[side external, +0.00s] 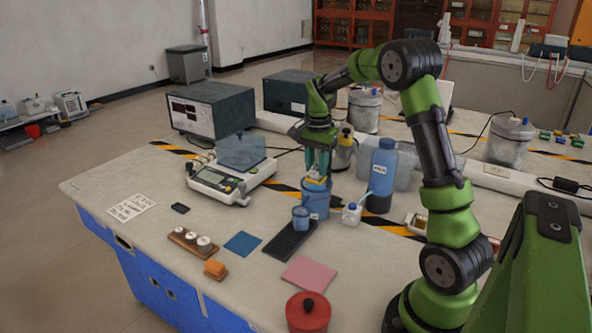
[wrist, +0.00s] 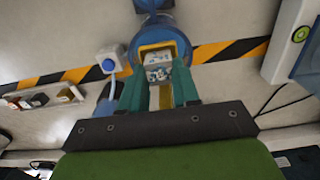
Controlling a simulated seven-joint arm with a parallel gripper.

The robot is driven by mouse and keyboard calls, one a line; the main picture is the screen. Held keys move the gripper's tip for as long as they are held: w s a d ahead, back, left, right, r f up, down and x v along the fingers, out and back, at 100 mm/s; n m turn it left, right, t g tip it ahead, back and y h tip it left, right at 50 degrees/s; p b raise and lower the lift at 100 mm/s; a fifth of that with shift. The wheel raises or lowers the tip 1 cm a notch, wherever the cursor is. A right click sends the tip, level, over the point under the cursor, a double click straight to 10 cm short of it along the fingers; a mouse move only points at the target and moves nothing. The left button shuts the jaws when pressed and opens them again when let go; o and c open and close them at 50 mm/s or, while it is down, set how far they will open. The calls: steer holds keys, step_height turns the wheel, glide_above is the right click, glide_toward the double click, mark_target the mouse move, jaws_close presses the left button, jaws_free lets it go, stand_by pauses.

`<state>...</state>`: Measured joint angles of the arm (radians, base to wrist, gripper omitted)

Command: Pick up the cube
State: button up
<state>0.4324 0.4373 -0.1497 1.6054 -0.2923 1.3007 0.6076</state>
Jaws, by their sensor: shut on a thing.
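My gripper (side external: 316,177) points down at the mouth of a blue bucket-like container (side external: 316,203) in the middle of the bench. In the wrist view, its two teal fingers (wrist: 158,78) are closed on a small pale block with a dark pattern, which I take for the cube (wrist: 158,71). The cube shows against the opening of the blue container (wrist: 139,48). In the side view the cube is small and mostly hidden by the fingers. I cannot tell whether it touches the container.
A blue bottle (side external: 382,172) and a small white bottle (side external: 351,214) stand right of the container. A blue cup (side external: 300,218) and black tray (side external: 290,241) are in front. A scale (side external: 222,184) is at left. A red lidded pot (side external: 308,312) stands near the front edge.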

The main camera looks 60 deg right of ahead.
steer(key=r, duration=0.3)
steer(key=shift+s+a+r, duration=0.2)
steer(key=shift+s+r, duration=0.05)
steer(key=shift+s, duration=0.05)
steer(key=s+a+r, duration=0.1)
steer(key=s+a, duration=0.6)
steer(key=s, duration=0.5)
steer(key=shift+w+a+f+n, duration=0.15)
steer(key=shift+a+f+n, duration=0.6)
steer(key=shift+a+f, duration=1.65)
steer(key=shift+w+a+f+n, duration=0.15)
steer(key=shift+a+f+n, duration=0.55)
steer(key=shift+a+f, duration=1.7)
steer(key=shift+w+a+f+n, duration=0.15)
steer(key=shift+a+f+n, duration=0.6)
steer(key=shift+a+f, duration=1.65)
steer(key=shift+d+f, duration=0.3)
steer(key=shift+d, duration=0.05)
steer(key=o, duration=0.4)
steer(key=c, duration=0.4)
steer(key=shift+o, duration=0.2)
